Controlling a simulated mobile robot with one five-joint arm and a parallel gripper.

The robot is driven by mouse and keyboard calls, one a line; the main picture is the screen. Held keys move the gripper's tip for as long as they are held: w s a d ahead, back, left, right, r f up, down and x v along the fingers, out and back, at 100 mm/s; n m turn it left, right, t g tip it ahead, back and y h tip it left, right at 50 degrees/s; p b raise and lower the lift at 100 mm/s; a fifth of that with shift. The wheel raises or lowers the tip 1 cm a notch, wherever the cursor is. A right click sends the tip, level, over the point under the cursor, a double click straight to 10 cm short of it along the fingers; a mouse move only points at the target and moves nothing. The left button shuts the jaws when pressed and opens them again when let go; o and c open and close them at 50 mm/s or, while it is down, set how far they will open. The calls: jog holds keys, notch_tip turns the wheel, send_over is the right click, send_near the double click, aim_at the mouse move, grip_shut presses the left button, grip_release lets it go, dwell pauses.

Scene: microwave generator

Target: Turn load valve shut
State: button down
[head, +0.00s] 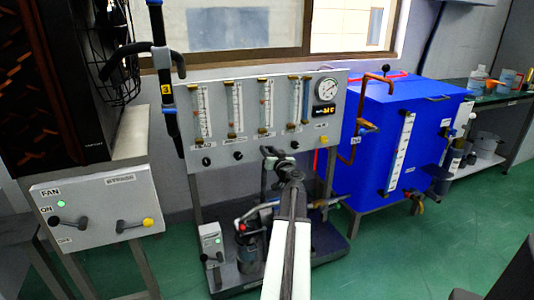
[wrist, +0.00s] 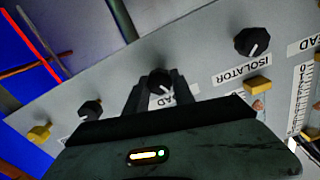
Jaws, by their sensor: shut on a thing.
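The load valve is a small round black knob (wrist: 160,82) on the grey panel, with a white pointer mark slanting down and right in the wrist view. A label beside it is partly hidden; only letters ending in "AD" show. My gripper (wrist: 158,88) has its two dark fingers on either side of this knob and is shut on it. In the head view my gripper (head: 268,153) is at the panel's lower edge, covering the knob there.
A black isolator knob (wrist: 252,41) and another black knob (wrist: 90,111) flank the gripped one. A yellow knob (wrist: 40,131) is farther left. Flow tubes and a gauge (head: 327,91) sit above. A blue tank (head: 380,130) stands right; a fan switch box (head: 95,215) is left.

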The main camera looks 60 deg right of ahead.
jog(key=m, duration=0.6)
jog(key=shift+w, duration=0.15)
jog(key=m, duration=0.5)
jog(key=shift+f+m, duration=0.1)
jog(key=shift+m, duration=0.2)
jog(key=m, duration=1)
jog(key=shift+f+m, duration=0.1)
jog(key=shift+m, duration=0.3)
jog(key=c, duration=1.1)
grip_release()
jog(key=shift+o, duration=0.2)
